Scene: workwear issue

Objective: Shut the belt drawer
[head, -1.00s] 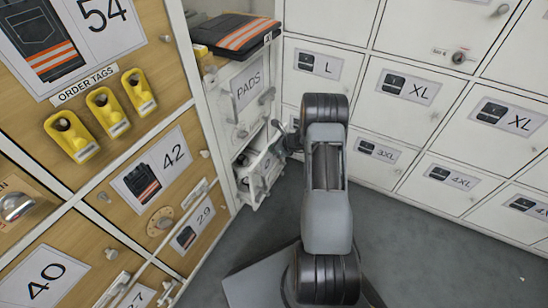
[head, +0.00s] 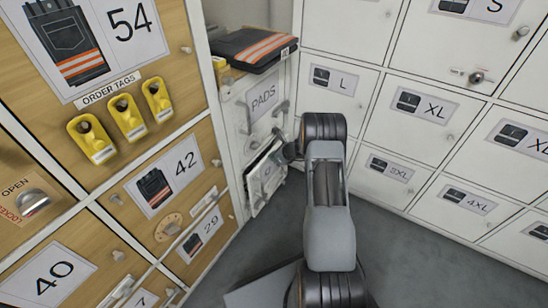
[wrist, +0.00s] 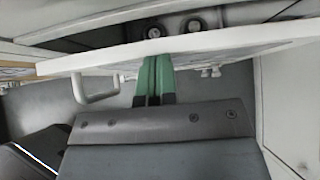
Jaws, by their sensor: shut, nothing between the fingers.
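The belt drawer (head: 262,184) is the low white drawer under the PADS drawer (head: 262,104) in the narrow cabinet. Its front stands out from the cabinet, so it is partly open. In the wrist view its white front panel (wrist: 215,47) crosses the picture, with a handle (wrist: 95,88) at left. Two dark round items (wrist: 174,27) show behind the panel, inside the drawer. My gripper (wrist: 158,62) is shut and empty, its green fingertips at the panel's outer face, seemingly touching it. In the head view my wrist partly hides the drawer's right side.
Folded workwear (head: 252,48) lies on top of the narrow cabinet. Wooden lockers with yellow order tags (head: 124,118) stand at left. White size lockers (head: 416,109) stand at right.

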